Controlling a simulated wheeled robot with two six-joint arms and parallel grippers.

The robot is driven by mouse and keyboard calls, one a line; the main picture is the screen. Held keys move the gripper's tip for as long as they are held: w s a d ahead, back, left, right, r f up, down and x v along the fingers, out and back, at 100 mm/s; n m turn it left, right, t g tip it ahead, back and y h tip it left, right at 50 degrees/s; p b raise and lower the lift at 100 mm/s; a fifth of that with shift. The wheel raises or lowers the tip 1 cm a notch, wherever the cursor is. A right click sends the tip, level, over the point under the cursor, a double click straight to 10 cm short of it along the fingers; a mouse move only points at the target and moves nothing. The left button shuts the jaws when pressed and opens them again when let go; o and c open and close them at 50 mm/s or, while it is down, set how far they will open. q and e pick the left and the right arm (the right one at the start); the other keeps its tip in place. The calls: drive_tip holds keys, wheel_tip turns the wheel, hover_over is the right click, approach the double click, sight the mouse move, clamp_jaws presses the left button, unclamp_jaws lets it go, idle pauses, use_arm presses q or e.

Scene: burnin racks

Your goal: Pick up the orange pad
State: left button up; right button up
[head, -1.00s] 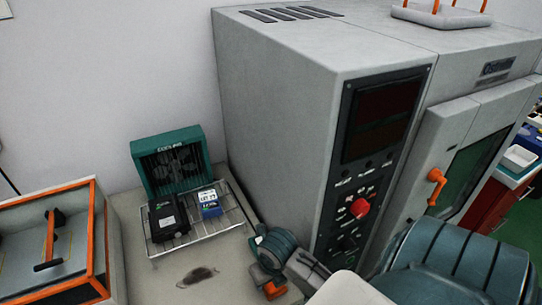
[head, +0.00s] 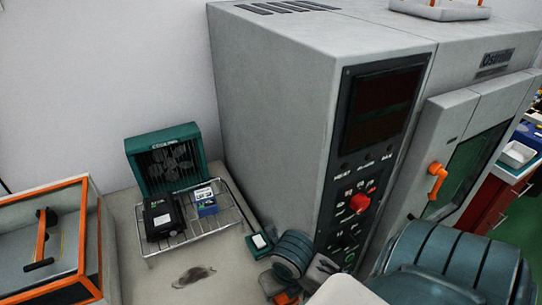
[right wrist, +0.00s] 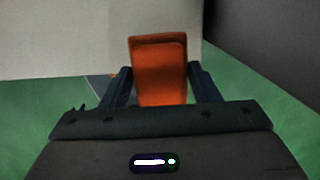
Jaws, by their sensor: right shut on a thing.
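The orange pad (right wrist: 159,72) stands upright between the two dark fingers of my right gripper (right wrist: 158,80) in the right wrist view. The gripper is shut on it, and the pad's upper part sticks out beyond the fingertips. In the head view my right arm comes in at the bottom right. Orange shows at the bottom edge below its wrist, but the fingers are hidden there. My left gripper is in neither view.
A large grey oven (head: 270,100) stands right of the bench. A wire rack (head: 221,223) holds a black device (head: 163,216) and a small blue-white box (head: 204,201). A teal fan unit (head: 165,158) stands behind. An orange-edged case (head: 84,225) is at left.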

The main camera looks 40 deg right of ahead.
sight(290, 302)
drive_tip(key=s, duration=0.2)
drive_tip(key=shift+s+a+b, duration=0.3)
drive_tip(key=shift+s, duration=0.05)
drive_tip(key=shift+s+a+r+p, duration=0.1)
drive_tip(key=shift+s+r+p, duration=0.45)
drive_tip(key=shift+p, duration=0.55)
drive_tip(key=s+a+p, duration=0.1)
drive_tip(key=s+p, duration=0.3)
drive_tip(key=s, duration=0.2)
drive_tip(key=shift+a, duration=0.15)
drive_tip(key=shift+s+f, duration=0.1)
